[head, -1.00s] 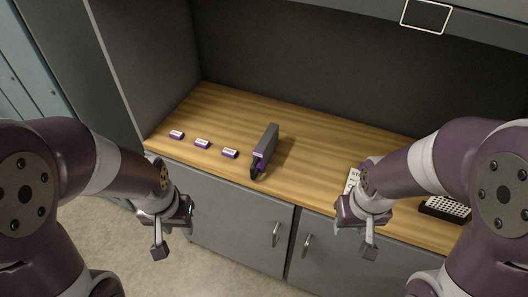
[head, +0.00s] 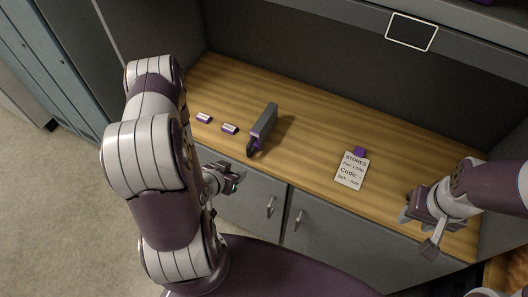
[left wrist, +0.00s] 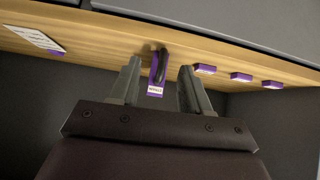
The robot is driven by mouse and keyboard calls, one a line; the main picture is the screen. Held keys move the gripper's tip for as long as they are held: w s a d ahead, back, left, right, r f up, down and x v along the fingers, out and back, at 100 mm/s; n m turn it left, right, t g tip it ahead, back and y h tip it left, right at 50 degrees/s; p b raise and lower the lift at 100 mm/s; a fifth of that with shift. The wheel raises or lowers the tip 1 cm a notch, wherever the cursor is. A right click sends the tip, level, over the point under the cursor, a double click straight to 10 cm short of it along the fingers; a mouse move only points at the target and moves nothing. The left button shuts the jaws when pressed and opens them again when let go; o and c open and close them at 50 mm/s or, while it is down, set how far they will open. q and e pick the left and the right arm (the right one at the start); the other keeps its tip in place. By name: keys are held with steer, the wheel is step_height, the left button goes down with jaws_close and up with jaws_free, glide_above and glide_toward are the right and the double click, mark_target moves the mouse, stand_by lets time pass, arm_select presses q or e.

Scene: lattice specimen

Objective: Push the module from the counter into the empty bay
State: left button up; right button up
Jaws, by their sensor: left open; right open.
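The module (head: 263,124) is a slim grey box with a purple front and a black handle. It stands upright on the wooden counter (head: 310,125), its handle end toward the front edge. My left gripper (head: 228,176) is open and empty, in front of the counter and short of the module. In the left wrist view the module's purple front (left wrist: 155,76) shows between the open fingers (left wrist: 160,67), apart from them. My right gripper (head: 411,210) is open near the counter's front right. No bay is clearly visible; a white-outlined dark rectangle (head: 412,31) is on the overhead panel.
Small purple labelled blocks (head: 229,128) lie left of the module; several show in the left wrist view (left wrist: 241,77). A white STORES card (head: 351,169) with a purple tab lies to the right. Grey cupboard doors (head: 325,230) are below.

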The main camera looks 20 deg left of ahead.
mark_target(248, 154)
arm_select(q)
steer(key=shift+t, duration=0.7)
steer(key=w+f+b, duration=0.1)
steer(key=w, duration=0.1)
steer(key=w+f+b, duration=0.1)
steer(key=w+b, duration=0.1)
steer(key=w, duration=0.1)
steer(key=w+f+b, duration=0.1)
steer(key=w+b, duration=0.1)
steer(key=shift+w+a, duration=0.15)
steer(key=shift+w, duration=0.05)
steer(key=shift+w+f, duration=0.25)
steer(key=shift+w, duration=0.05)
steer(key=shift+w+a, duration=0.1)
steer(key=shift+w, duration=0.1)
arm_select(e)
steer(key=f, duration=0.3)
steer(key=a+f, duration=0.1)
steer(key=f, duration=0.1)
steer(key=shift+s+f, duration=0.1)
steer(key=shift+s, duration=0.15)
steer(key=shift+d, duration=0.1)
